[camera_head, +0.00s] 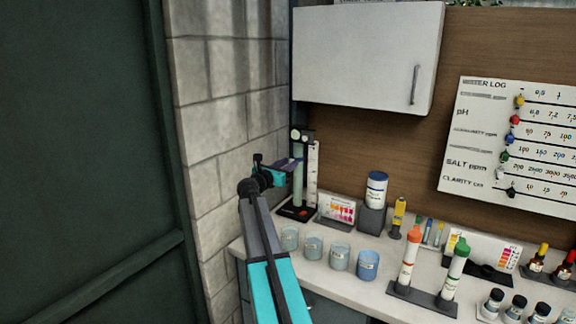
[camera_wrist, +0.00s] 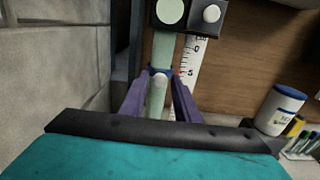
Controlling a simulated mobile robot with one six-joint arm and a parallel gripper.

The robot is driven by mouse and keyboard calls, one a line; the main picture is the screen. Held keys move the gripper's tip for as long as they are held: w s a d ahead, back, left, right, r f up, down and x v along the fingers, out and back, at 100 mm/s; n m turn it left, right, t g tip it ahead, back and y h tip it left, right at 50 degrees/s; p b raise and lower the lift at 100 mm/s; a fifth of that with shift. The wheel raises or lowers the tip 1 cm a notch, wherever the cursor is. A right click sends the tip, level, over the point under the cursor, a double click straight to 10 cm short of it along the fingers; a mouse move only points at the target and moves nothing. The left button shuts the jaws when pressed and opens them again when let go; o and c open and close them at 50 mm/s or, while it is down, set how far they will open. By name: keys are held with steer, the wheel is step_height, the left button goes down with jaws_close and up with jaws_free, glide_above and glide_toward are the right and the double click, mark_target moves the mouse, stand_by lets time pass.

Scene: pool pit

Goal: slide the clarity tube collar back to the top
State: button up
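The clarity tube (camera_head: 298,164) is a pale green upright cylinder on a dark stand near the wall corner. It rises through the middle of the wrist view (camera_wrist: 163,50). The collar (camera_wrist: 160,71) is a small pale band with a red mark, around the tube well below its dark top bracket (camera_wrist: 188,14). My gripper (camera_wrist: 161,76) has its purple fingers on either side of the tube, their tips against the collar with no clear gap. In the head view my gripper (camera_head: 294,165) reaches the tube from the left and hides the collar.
A white scale (camera_head: 313,172) stands right beside the tube. A block wall (camera_head: 226,110) is close on the left and a cabinet (camera_head: 365,55) hangs above right. Several cups (camera_head: 313,247), a color card (camera_head: 338,208) and a white jar (camera_head: 376,188) crowd the counter.

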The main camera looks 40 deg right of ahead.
jaws_close()
steer(key=shift+r, duration=0.1)
steer(key=shift+r+p, duration=1.55)
steer(key=shift+r, duration=1.15)
steer(key=shift+w, duration=0.1)
steer(key=shift+o, duration=1.5)
jaws_free()
steer(key=shift+r, duration=0.1)
steer(key=shift+a, duration=0.1)
